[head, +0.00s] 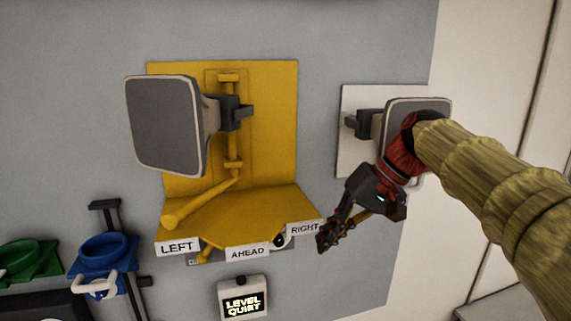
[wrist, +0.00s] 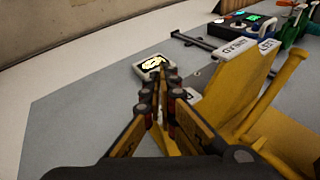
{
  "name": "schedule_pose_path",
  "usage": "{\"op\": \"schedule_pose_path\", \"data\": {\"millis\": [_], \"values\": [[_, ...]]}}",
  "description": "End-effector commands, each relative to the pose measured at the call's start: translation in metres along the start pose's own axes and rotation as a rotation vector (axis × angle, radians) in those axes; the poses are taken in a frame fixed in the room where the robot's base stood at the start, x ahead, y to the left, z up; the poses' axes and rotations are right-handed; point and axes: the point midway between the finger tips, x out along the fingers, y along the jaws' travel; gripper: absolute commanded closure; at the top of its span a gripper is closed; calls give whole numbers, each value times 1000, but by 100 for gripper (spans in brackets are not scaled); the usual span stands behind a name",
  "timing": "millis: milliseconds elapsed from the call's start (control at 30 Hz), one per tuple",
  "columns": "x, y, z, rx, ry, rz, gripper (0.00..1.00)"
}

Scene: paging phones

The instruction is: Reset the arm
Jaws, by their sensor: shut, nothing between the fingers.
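My gripper (head: 325,240) is shut and empty at the end of my arm, which comes in from the right in the head view. Its tips are in front of the panel, just right of the RIGHT label (head: 304,228). In the wrist view the shut fingers (wrist: 159,72) point toward the small LEVEL QUIET display (wrist: 152,65). That display also shows in the head view (head: 243,298), below and left of the gripper. I cannot tell whether the fingertips touch anything.
A yellow stand (head: 265,205) with LEFT, AHEAD and RIGHT labels is left of my gripper. A grey speaker (head: 163,125) faces left; another (head: 420,104) is partly behind my arm. A blue holder (head: 103,252) and a green holder (head: 28,258) are at lower left.

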Motion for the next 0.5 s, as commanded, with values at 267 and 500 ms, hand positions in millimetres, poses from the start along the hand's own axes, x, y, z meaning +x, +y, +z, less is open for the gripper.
{"op": "schedule_pose_path", "data": {"millis": [267, 500], "values": [[37, 59, 22, 89, 52, 141, 100], [90, 131, 82, 118, 124, 311, 100]]}}
